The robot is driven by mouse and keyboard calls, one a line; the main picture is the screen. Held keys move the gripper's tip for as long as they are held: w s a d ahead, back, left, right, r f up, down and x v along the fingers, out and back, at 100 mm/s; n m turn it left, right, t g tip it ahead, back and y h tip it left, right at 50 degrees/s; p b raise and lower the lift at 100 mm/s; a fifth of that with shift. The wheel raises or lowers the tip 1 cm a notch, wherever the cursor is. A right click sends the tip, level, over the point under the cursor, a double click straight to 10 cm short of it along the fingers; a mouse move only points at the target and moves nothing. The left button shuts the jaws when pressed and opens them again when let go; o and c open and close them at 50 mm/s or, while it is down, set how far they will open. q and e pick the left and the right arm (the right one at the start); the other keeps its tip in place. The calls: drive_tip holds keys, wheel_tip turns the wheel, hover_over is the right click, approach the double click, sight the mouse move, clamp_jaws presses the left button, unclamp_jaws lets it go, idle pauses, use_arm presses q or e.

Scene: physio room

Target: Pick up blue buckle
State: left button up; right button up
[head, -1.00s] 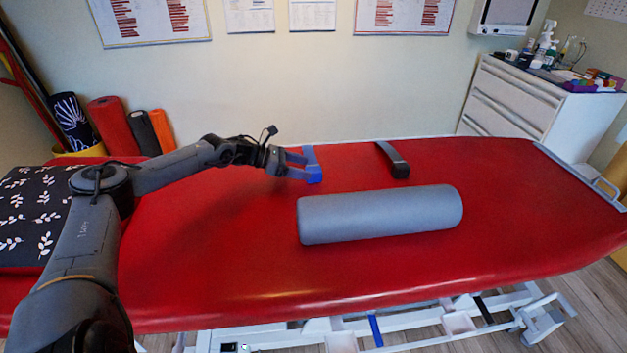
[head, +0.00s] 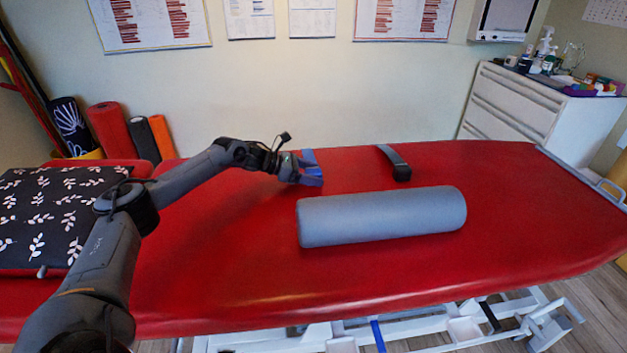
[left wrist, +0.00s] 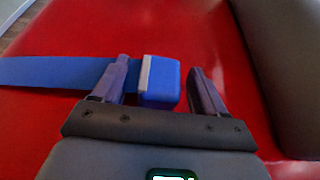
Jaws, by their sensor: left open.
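The blue buckle (left wrist: 163,82) lies on the red couch between the two fingers of my left gripper (left wrist: 158,64) in the left wrist view. The gripper is open, with a gap between the buckle and the right finger; the left finger is close to the buckle's pale edge. A blue strap (left wrist: 40,73) runs left from the buckle, past the left finger. In the head view my left gripper (head: 314,169) is low over the far part of the couch and largely hides the buckle. My right gripper is not in view.
A grey roller (head: 382,215) lies on the red couch (head: 230,270), nearer and to the right of the gripper. A grey strap with a dark end (head: 401,173) lies farther right. A black leaf-patterned pillow (head: 50,215) is at the left. The couch's front middle is clear.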

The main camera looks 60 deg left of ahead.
use_arm(q)
drive_tip(key=shift+w+d+f, duration=0.2)
drive_tip(key=shift+w+d, duration=0.05)
drive_tip(key=shift+w, duration=0.3)
drive_tip(key=c, duration=1.1)
